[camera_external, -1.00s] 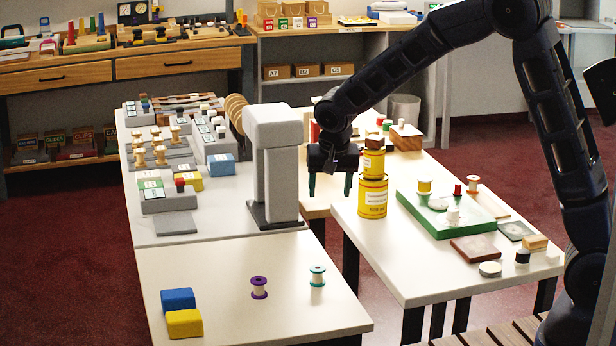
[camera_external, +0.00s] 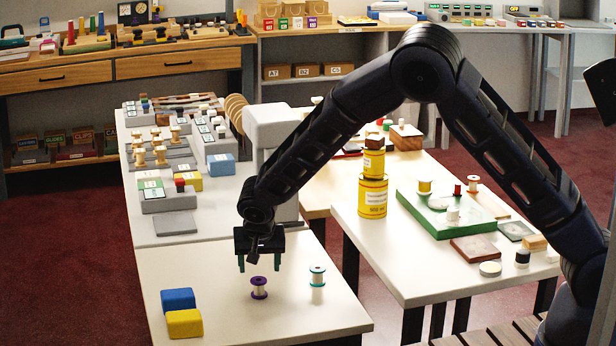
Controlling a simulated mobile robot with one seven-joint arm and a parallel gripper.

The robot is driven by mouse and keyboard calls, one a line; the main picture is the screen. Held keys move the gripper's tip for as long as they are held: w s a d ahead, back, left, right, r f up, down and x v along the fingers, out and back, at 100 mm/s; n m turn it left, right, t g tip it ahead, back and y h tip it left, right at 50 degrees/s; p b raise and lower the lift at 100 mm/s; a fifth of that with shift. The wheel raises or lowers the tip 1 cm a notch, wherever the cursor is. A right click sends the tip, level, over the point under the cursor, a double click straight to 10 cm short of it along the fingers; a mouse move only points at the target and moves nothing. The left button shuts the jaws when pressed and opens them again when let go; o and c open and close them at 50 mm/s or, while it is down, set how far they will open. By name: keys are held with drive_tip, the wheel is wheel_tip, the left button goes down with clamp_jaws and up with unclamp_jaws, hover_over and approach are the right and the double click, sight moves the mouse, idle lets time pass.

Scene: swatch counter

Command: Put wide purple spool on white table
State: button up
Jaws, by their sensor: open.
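The wide purple spool (camera_external: 259,288), with purple flanges and a pale core, stands upright on the front-left pale table (camera_external: 225,325). My gripper (camera_external: 259,264) is open, pointing down, with its two green fingertips apart. It appears just above the purple spool and is empty; the exact height gap is hard to judge. Another white-topped table (camera_external: 375,255) stands to the right. I cannot tell which of these pale tables is the one called white.
A teal spool (camera_external: 317,276) stands close to the right of the purple one. Blue (camera_external: 178,299) and yellow (camera_external: 184,323) blocks lie to the left. Stacked yellow cans (camera_external: 372,197) and a green board (camera_external: 440,222) with spools occupy the right table. A grey post (camera_external: 287,207) stands behind my gripper.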

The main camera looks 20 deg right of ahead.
sight(259, 280)
drive_tip(key=shift+x, duration=3.8)
drive_tip(key=shift+w, duration=0.1)
drive_tip(key=c, duration=1.1)
drive_tip(key=shift+r, duration=0.15)
wheel_tip(259, 280, up, 19)
drive_tip(key=w+d+f, duration=0.1)
drive_tip(key=w+d, duration=0.9)
drive_tip(key=d, duration=0.4)
drive_tip(key=shift+m+h, duration=0.3)
drive_tip(key=shift+m, duration=0.5)
drive_tip(key=w+d+f, duration=0.1)
drive_tip(key=w+d, duration=0.2)
drive_tip(key=d, duration=1.1)
drive_tip(key=w+d+f, duration=0.1)
drive_tip(key=w+d, duration=0.2)
drive_tip(key=d, duration=1.1)
drive_tip(key=w+d+f, duration=0.1)
drive_tip(key=w+d, duration=0.2)
drive_tip(key=d, duration=1.2)
drive_tip(key=shift+f, duration=0.3)
